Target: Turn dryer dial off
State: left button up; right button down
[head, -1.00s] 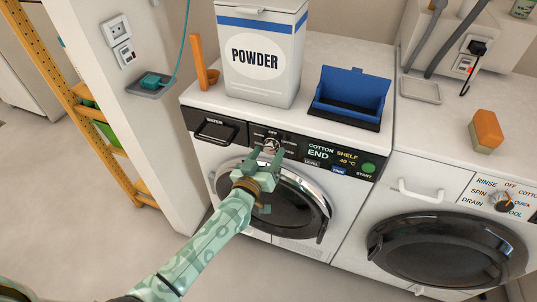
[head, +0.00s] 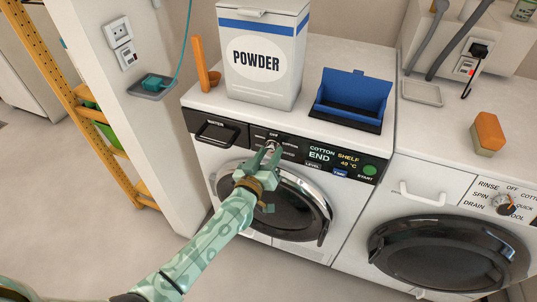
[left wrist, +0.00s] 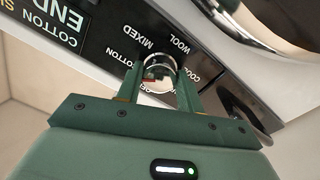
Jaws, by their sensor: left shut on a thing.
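The dryer (head: 213,163) is the left machine, with a black panel reading "COTTON END" and "SHELF 40 °C". Its dial (head: 271,147) is a round chrome knob on that panel, partly hidden by my fingers. "OFF" is printed above it. My left gripper (head: 268,155) is shut on the dial. In the left wrist view the dial (left wrist: 158,73) sits between the two green fingers (left wrist: 157,88), with "COTTON", "MIXED" and "WOOL" printed around it. Which mark the dial points at I cannot tell. My right gripper is not in view.
A powder box (head: 262,60), an orange scoop (head: 204,65) and a blue open tray (head: 353,97) stand on the dryer top. The second machine (head: 405,185) on the right has its own dial (head: 504,203). The dryer's round door (head: 285,212) lies below my gripper.

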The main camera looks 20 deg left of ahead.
pick_arm(q)
jog(key=n, duration=0.5)
jog(key=shift+n, duration=0.4)
jog(key=n, duration=0.5)
jog(key=shift+d+p, duration=0.1)
jog(key=shift+p, duration=0.2)
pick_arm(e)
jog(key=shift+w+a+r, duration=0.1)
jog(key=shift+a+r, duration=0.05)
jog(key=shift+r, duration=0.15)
pick_arm(q)
jog(key=shift+n, duration=0.3)
jog(key=o, duration=1)
jog(key=shift+s, duration=0.1)
jog(key=s+p, duration=0.3)
jog(key=s, duration=1.3)
jog(key=shift+a+f+p, duration=0.25)
jog(key=shift+a+p, duration=0.15)
jog(key=shift+a, duration=0.05)
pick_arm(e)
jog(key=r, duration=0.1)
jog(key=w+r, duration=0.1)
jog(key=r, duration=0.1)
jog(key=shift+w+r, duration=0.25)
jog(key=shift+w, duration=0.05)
